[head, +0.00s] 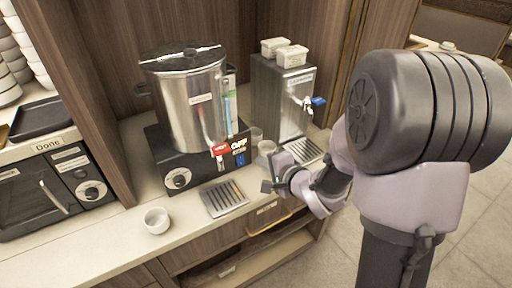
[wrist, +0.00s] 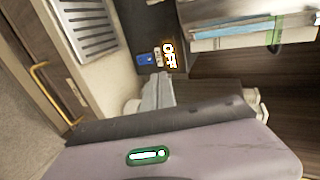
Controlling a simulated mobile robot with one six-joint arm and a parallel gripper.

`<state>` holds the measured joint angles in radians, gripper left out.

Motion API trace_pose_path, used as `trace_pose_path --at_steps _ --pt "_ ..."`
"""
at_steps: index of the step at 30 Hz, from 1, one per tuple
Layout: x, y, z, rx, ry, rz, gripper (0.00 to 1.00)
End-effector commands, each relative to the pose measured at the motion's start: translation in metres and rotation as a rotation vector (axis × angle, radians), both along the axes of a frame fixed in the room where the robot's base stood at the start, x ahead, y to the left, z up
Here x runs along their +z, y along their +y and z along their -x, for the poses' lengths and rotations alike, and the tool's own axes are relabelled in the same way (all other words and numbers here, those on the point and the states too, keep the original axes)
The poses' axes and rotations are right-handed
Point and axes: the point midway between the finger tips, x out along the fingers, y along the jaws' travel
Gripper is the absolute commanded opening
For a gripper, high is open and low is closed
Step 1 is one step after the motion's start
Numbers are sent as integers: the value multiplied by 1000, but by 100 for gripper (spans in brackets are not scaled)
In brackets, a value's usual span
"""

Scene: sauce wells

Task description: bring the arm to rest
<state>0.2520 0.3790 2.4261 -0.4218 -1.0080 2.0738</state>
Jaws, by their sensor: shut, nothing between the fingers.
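My gripper (head: 272,186) is in the head view at the end of my arm, right of centre. It is above the counter's front part, between the large steel urn (head: 190,100) and the smaller steel dispenser (head: 281,98). Its fingers look closed, with nothing held. My arm comes in from the right and is bent.
A white cup (head: 157,220) stands near the counter's front edge. A drip grate (head: 223,197) lies below the urn's red tap (head: 220,150). Small cups (head: 265,150) stand close behind my gripper. The blue-handled tap (head: 318,100) juts out. Open floor (head: 370,255) lies at lower right.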

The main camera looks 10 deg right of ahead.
Motion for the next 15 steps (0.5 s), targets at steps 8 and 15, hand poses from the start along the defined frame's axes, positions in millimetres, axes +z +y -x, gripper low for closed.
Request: trace_pose_path --at_steps 8,15 --pt "47 -31 19 -62 29 344 0" --pt "100 -10 183 236 317 780 0"
